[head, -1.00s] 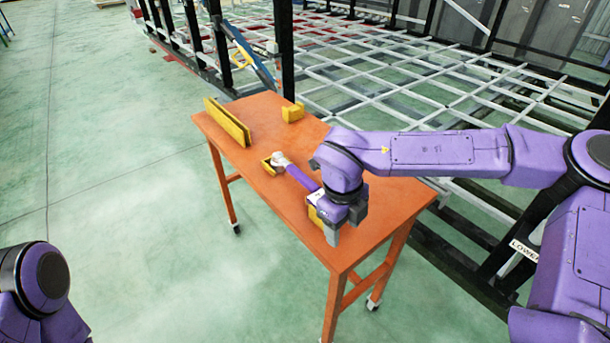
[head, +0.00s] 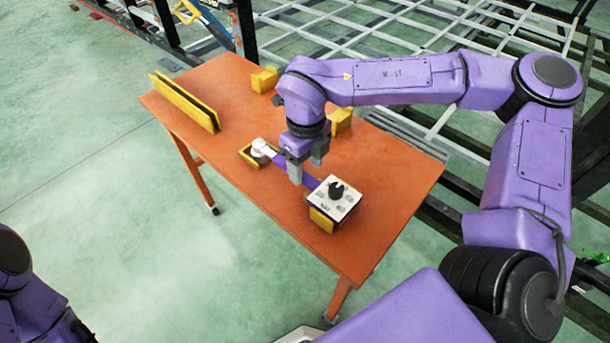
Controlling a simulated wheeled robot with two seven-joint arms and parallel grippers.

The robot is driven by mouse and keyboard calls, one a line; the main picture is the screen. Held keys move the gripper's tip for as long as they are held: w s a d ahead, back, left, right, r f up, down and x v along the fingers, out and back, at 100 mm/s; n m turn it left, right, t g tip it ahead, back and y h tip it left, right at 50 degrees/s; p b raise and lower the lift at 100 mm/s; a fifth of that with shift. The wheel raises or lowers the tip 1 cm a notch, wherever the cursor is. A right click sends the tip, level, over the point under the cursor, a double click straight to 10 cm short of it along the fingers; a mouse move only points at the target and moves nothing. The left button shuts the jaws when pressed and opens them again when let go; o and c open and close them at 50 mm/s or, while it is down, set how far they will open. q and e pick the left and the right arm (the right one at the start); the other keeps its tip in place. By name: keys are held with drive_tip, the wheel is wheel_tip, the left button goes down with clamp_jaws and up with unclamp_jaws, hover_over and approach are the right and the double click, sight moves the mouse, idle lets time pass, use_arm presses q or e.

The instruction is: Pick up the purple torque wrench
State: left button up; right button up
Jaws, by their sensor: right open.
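The purple torque wrench (head: 309,182) lies on the orange table (head: 220,97). Its pale head (head: 262,149) rests at a small yellow holder (head: 249,157) on the left. Its other end meets a white box with a black knob (head: 334,196), which sits on a yellow support. My right gripper (head: 305,171) points down at the middle of the wrench, with its grey fingers open. The fingers hide part of the handle, and I cannot tell whether they touch it. My left arm shows only at the lower left edge; its gripper is out of view.
A long yellow rack (head: 186,102) stands at the table's far left. Yellow blocks stand at the back edge (head: 264,80) and behind my right gripper (head: 340,121). The trailer chassis frame (head: 420,33) is behind the table. Green floor is open on the left.

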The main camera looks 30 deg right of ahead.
sight(305, 175)
wheel_tip(305, 175, down, 6)
drive_tip(key=shift+w+f, duration=0.1)
drive_tip(key=shift+w, duration=0.05)
clamp_jaws()
